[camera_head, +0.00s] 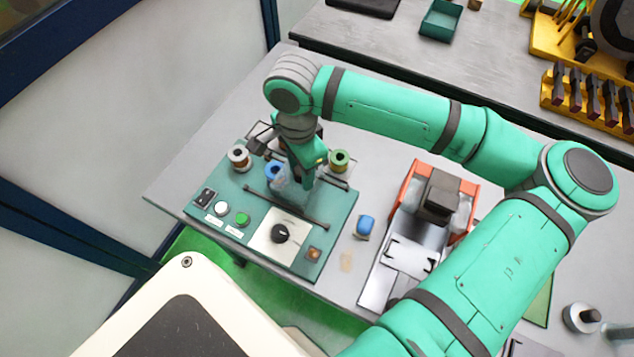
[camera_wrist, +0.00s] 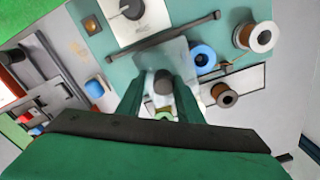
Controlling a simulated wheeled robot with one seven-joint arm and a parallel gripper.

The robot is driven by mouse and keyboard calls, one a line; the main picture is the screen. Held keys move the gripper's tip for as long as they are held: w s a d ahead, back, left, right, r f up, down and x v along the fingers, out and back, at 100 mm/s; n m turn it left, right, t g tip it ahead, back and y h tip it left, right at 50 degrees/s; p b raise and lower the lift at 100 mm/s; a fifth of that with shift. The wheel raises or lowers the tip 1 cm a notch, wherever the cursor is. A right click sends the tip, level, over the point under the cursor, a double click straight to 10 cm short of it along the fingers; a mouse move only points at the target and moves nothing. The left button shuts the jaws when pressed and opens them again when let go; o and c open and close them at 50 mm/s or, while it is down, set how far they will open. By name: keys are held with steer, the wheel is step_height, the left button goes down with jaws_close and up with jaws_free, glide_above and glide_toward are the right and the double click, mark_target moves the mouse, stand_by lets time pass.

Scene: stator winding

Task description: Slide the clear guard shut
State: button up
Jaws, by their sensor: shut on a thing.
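The clear guard (camera_wrist: 178,52) is a see-through panel over the teal winding station (camera_head: 225,192), between two dark rails; the front rail (camera_head: 287,207) is plain in the head view. My gripper (camera_head: 305,180) reaches down to the guard between the rails. In the wrist view my gripper (camera_wrist: 161,98) has its two green fingers on either side of a grey round knob (camera_wrist: 163,80) on the guard and is shut on it. The guard's edges are faint in the head view, and my wrist and fingers hide part of it.
A copper spool (camera_head: 238,156), a blue spool (camera_head: 274,170) and a green spool (camera_head: 339,159) stand close around my gripper. A dial plate (camera_head: 268,242) and buttons lie in front. A blue part (camera_head: 365,226) and an orange-sided fixture (camera_head: 467,192) are to the right.

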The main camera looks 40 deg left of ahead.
mark_target(281, 169)
steer(key=shift+s+a+f, duration=0.1)
steer(key=shift+s+a, duration=0.05)
steer(key=shift+a, duration=0.75)
steer(key=shift+s+a+f, duration=0.1)
steer(key=shift+s+a, duration=0.1)
steer(key=shift+a, duration=0.75)
steer(key=shift+s+a, duration=0.15)
steer(key=shift+a, duration=0.75)
steer(key=o, duration=0.6)
steer(key=shift+a, duration=0.1)
steer(key=shift+c, duration=0.2)
step_height(281, 169, up, 6)
steer(key=shift+r, duration=0.1)
